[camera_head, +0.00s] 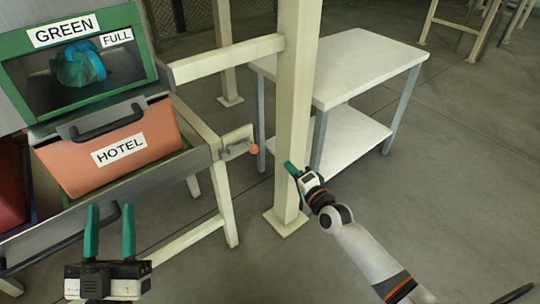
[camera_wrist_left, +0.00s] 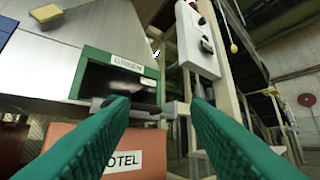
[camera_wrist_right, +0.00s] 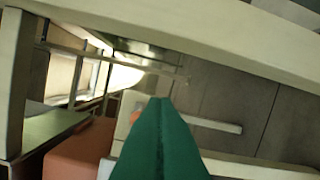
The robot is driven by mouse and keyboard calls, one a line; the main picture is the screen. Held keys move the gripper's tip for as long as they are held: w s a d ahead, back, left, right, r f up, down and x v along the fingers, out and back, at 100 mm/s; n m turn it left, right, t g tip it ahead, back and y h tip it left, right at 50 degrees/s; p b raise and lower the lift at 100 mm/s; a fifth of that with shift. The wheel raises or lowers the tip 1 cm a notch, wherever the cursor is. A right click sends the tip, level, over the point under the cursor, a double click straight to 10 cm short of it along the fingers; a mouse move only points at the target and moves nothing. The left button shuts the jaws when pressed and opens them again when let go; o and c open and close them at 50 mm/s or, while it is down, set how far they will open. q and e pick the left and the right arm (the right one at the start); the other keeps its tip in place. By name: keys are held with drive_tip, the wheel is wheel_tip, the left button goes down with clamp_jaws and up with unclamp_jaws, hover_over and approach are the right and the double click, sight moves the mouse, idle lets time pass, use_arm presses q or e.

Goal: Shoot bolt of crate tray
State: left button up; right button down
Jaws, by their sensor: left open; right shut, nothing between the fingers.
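The crate tray (camera_head: 196,161) is a grey tilted tray on a cream frame, at the left of the head view. It holds an orange bag or crate labelled HOTEL (camera_head: 90,165). A bolt (camera_head: 236,149) with an orange knob (camera_head: 254,149) sits on a cream plate at the tray's right side. My right gripper (camera_head: 291,168) is shut and empty, to the right of the knob and apart from it in the head view. Its shut fingers (camera_wrist_right: 162,102) hide part of the right wrist view. My left gripper (camera_head: 110,230) is open and empty, in front of the tray.
A green-framed opening (camera_head: 90,65) labelled GREEN and FULL, with a teal bundle inside, stands above the tray.

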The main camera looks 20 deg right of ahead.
use_arm(q)
drive_tip(key=s+r, duration=0.1)
drive_tip(key=s+r+t, duration=0.1)
drive_tip(key=r, duration=0.1)
drive_tip(key=shift+b, duration=0.3)
use_arm(e)
drive_tip(key=shift+w+d+r+m+t+y, duration=0.15)
drive_tip(key=shift+w+r+t, duration=0.15)
drive_tip(key=shift+r, duration=0.3)
drive_tip(key=shift+w+r+m+t+y, duration=0.15)
drive_tip(key=shift+w+r+t, duration=0.1)
drive_tip(key=shift+r, duration=0.35)
